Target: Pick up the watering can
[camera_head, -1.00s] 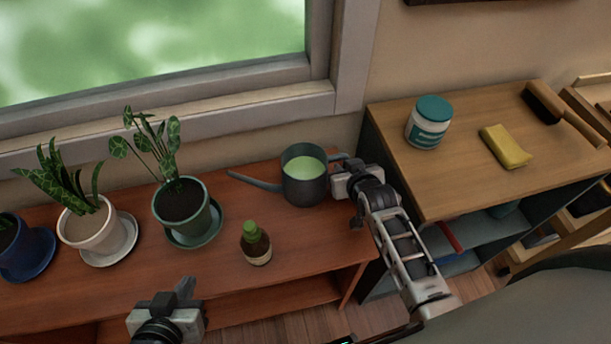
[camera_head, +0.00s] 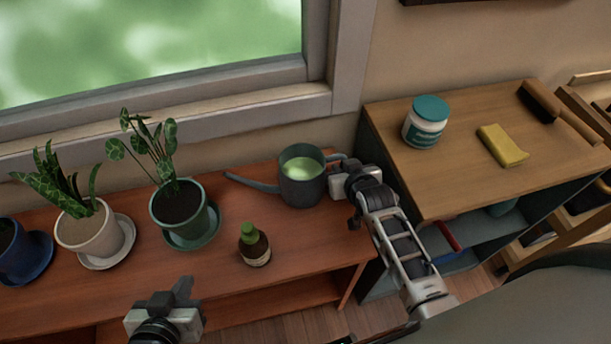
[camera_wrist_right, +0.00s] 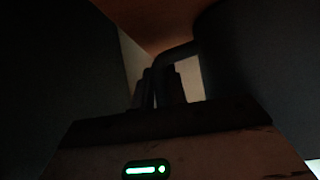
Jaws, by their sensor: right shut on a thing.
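The dark grey watering can (camera_head: 303,191) stands at the right end of the reddish wooden bench, with pale green liquid inside and its spout pointing left. My right gripper (camera_head: 341,180) is at the can's right side, shut on its handle. In the right wrist view the dark handle (camera_wrist_right: 176,55) runs down between my right fingers (camera_wrist_right: 158,88), and the can's body (camera_wrist_right: 255,50) fills the right side. I cannot tell whether the can's base touches the bench. My left gripper (camera_head: 182,292) is over the bench's front edge, apart from the can; its jaw opening is unclear.
A brown bottle with a green cap (camera_head: 254,246) stands on the bench (camera_head: 310,240), left of the can. Potted plants (camera_head: 185,212) line the bench's left. A higher cabinet (camera_head: 455,180) close to my right arm holds a jar (camera_head: 425,124), a yellow sponge (camera_head: 502,146) and a brush (camera_head: 541,102).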

